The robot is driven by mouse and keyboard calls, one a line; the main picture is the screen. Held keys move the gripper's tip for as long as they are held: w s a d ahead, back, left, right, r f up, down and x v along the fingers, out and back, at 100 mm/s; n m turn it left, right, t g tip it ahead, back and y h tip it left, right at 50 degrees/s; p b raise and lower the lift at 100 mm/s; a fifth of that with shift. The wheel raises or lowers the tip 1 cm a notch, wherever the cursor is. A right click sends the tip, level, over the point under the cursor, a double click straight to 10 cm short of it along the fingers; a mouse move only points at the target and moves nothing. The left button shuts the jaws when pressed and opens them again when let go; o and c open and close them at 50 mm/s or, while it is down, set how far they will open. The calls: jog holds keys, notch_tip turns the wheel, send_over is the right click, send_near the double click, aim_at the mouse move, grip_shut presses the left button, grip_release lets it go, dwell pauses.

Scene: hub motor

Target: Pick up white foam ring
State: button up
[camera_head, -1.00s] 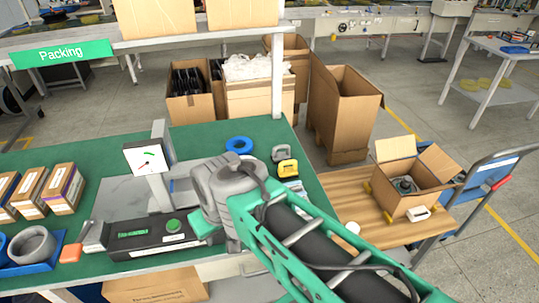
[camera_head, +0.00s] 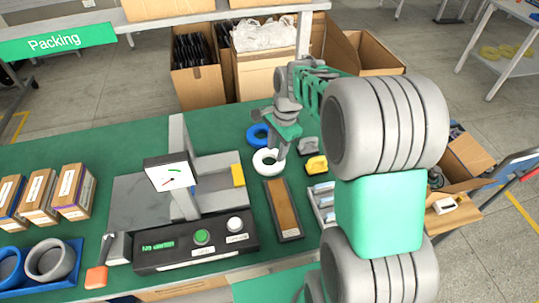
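The white foam ring (camera_head: 264,167) lies flat on the green tabletop, just in front of a blue ring (camera_head: 256,135). My gripper (camera_head: 281,152) points down at the right side of the white ring, and its tip overlaps the ring in the picture. It is small here, and I cannot tell whether its fingers are open or shut, or whether they touch the ring. The far right part of the ring is partly hidden by the gripper.
A yellow tape dispenser (camera_head: 316,165) and a grey one (camera_head: 308,146) stand right of the ring. A brown wooden strip in a dark tray (camera_head: 283,208) lies in front. Boxes (camera_head: 75,191) stand far left.

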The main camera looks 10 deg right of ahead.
aim_at(272, 168)
jog(key=w+f+m, duration=0.2)
jog(key=f, duration=0.1)
jog(key=w+f+m, duration=0.1)
jog(key=m, duration=0.1)
jog(key=shift+d+f+g+y+p, duration=0.3)
jog(key=shift+d+p, duration=0.05)
jog(key=shift+d, duration=0.05)
jog(key=f, duration=0.2)
jog(key=a+f+p, duration=0.1)
jog(key=f, duration=0.1)
jog(key=f+p, duration=0.1)
jog(key=f, duration=0.2)
jog(key=shift+s+a, duration=0.15)
jog(key=shift+c, duration=0.6)
grip_shut()
